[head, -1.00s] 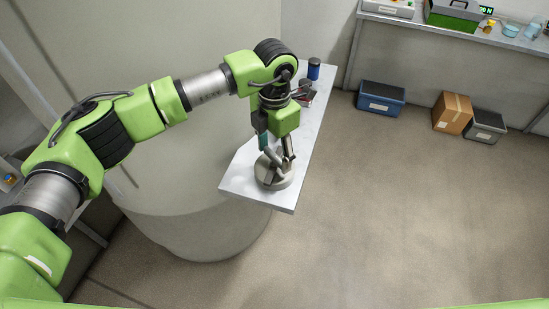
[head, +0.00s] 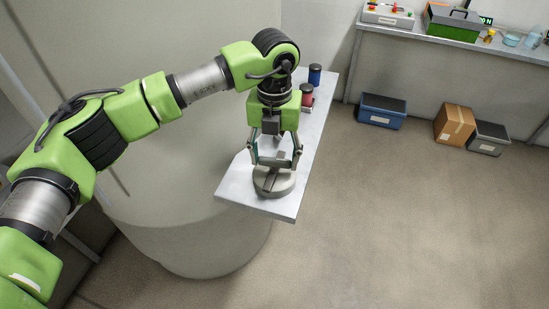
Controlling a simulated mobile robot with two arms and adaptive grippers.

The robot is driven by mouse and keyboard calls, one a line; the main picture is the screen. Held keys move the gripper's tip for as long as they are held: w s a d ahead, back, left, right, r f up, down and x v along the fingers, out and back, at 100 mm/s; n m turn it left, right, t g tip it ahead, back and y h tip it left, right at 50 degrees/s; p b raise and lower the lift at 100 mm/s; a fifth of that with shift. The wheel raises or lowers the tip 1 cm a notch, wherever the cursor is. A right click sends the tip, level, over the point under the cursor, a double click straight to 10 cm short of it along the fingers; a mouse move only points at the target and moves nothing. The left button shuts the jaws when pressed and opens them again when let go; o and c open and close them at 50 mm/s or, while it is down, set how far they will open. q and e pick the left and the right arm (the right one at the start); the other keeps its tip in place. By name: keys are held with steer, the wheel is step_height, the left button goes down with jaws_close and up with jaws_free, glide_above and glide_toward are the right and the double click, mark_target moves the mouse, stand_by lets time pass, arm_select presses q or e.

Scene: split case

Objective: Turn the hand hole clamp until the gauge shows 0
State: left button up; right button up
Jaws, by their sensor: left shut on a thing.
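The hand hole clamp (head: 273,186) is a round grey metal disc with a raised grip on top, at the near end of a narrow pale shelf (head: 232,190). My left gripper (head: 275,165) points down over it, its fingers around the raised grip and shut on it. The fingers hide part of the grip. A small dark display with green characters (head: 486,20), likely the gauge, stands on the far bench. An "N" shows, but its number is hidden or too small to read. My right gripper is not in view.
Blue (head: 314,75) and red (head: 306,95) cylinders stand on the shelf behind my gripper. A large pale tank (head: 195,190) is beside it. A green toolbox (head: 455,22) is on the far bench; boxes (head: 380,111) stand below. The floor at right is clear.

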mark_target(275, 159)
arm_select(q)
steer(key=shift+w+r, duration=0.1)
stand_by(0.4)
steer(key=o, duration=1.1)
steer(key=shift+r, duration=0.1)
step_height(275, 159, up, 12)
steer(key=shift+f, duration=0.2)
